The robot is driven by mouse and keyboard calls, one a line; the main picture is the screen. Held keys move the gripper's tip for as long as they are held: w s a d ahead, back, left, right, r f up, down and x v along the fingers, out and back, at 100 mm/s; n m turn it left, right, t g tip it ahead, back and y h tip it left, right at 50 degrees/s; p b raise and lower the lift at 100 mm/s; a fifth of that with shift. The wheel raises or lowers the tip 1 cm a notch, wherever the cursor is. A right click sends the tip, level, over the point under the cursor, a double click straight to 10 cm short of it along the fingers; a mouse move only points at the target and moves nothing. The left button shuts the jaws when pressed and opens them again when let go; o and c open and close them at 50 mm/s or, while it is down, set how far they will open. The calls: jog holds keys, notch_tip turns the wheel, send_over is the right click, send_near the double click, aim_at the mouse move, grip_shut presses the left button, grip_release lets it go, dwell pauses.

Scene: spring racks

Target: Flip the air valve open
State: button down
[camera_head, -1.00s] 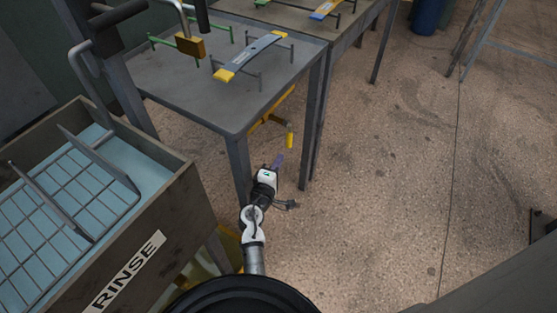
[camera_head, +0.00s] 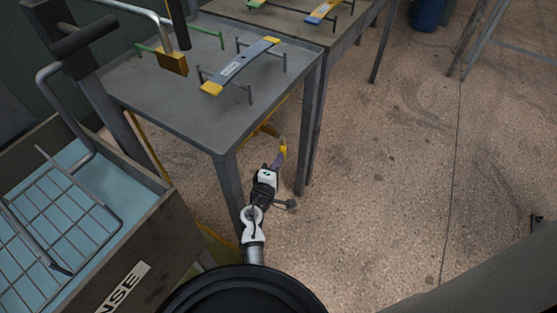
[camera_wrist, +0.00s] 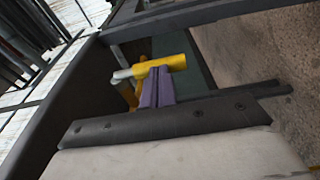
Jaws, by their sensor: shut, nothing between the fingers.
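The air valve's yellow handle (camera_head: 283,150) shows below the edge of the grey table, near its front right leg. In the wrist view the yellow handle (camera_wrist: 160,66) lies crosswise right at the fingertips, with a pale metal end at its left. My gripper (camera_head: 277,162) has purple fingers, and they are shut with nothing between them. In the wrist view the gripper (camera_wrist: 158,80) reaches up to the handle's underside. The tips seem to touch it or lie very close; I cannot tell which. The rest of the valve is mostly hidden under the table.
The grey table (camera_head: 150,85) stands above, with a spring bar (camera_head: 241,66) on pegs. Its legs stand close to my arm. A rinse tank (camera_head: 160,215) with a wire rack is at the left. The floor (camera_head: 390,180) at the right is clear.

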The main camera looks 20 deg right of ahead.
jog(key=shift+f+b, duration=0.15)
jog(key=shift+b, duration=0.25)
jog(key=w+d+r+t+h+b, duration=0.1)
jog(key=w+d+b, duration=0.4)
jog(key=d+b, duration=0.2)
jog(key=shift+w+d+r+b, duration=0.15)
jog(key=shift+w+d+b, duration=0.2)
jog(key=shift+b, duration=0.9)
jog(key=shift+w, duration=0.1)
jog(key=shift+a, duration=0.1)
dwell(0.6)
